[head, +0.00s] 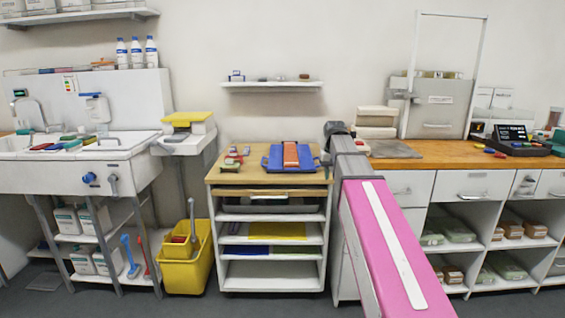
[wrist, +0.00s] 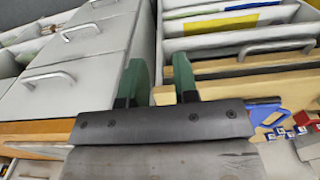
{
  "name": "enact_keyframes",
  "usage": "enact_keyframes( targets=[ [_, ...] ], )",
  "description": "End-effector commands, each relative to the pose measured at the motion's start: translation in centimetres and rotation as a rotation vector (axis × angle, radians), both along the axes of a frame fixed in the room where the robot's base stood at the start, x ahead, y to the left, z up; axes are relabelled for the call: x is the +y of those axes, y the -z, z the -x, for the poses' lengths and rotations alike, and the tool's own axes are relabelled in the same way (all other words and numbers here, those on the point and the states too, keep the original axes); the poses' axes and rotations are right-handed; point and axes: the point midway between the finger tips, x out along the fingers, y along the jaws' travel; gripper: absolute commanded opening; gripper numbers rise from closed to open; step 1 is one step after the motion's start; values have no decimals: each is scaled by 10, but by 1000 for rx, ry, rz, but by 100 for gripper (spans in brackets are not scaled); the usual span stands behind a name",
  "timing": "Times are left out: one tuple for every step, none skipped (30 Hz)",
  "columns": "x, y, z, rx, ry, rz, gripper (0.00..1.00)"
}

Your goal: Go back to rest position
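My gripper (wrist: 159,76) shows in the wrist view as two green fingers on a dark mount. The fingers stand apart, and I see nothing held between them. Behind them are the gap beside the drawers and the edge of the cart's wooden top (wrist: 240,93). In the head view my pink and grey arm reaches from the bottom right up to the gap between the cart (head: 222,178) and the counter (head: 462,152). The fingers cannot be made out there.
A blue tray (head: 270,163) with an orange item (head: 291,155) and several small items lie on the cart. Drawer fronts with handles (wrist: 50,78) are close at left in the wrist view. A sink (head: 118,142) and yellow bucket (head: 185,272) stand left. Floor shows in front.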

Motion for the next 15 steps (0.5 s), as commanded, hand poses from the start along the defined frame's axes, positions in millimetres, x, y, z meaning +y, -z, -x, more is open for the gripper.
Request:
enact_keyframes(
  targets=[
    [0, 6, 3, 1, 0, 0, 28],
    [0, 9, 4, 0, 0, 0, 28],
    [0, 13, 5, 0, 0, 0, 28],
    [0, 16, 6, 0, 0, 0, 28],
    [0, 21, 8, 1, 0, 0, 28],
    [0, 26, 10, 1, 0, 0, 28],
    [0, 30, 11, 1, 0, 0, 28],
    [0, 35, 13, 1, 0, 0, 28],
    [0, 41, 15, 0, 0, 0, 28],
    [0, 47, 17, 1, 0, 0, 28],
    [0, 52, 19, 1, 0, 0, 28],
    [0, 59, 22, 1, 0, 0, 28],
    [0, 66, 25, 1, 0, 0, 28],
    [0, 72, 27, 1, 0, 0, 28],
    [0, 82, 32, 2, 0, 0, 28]
  ],
)
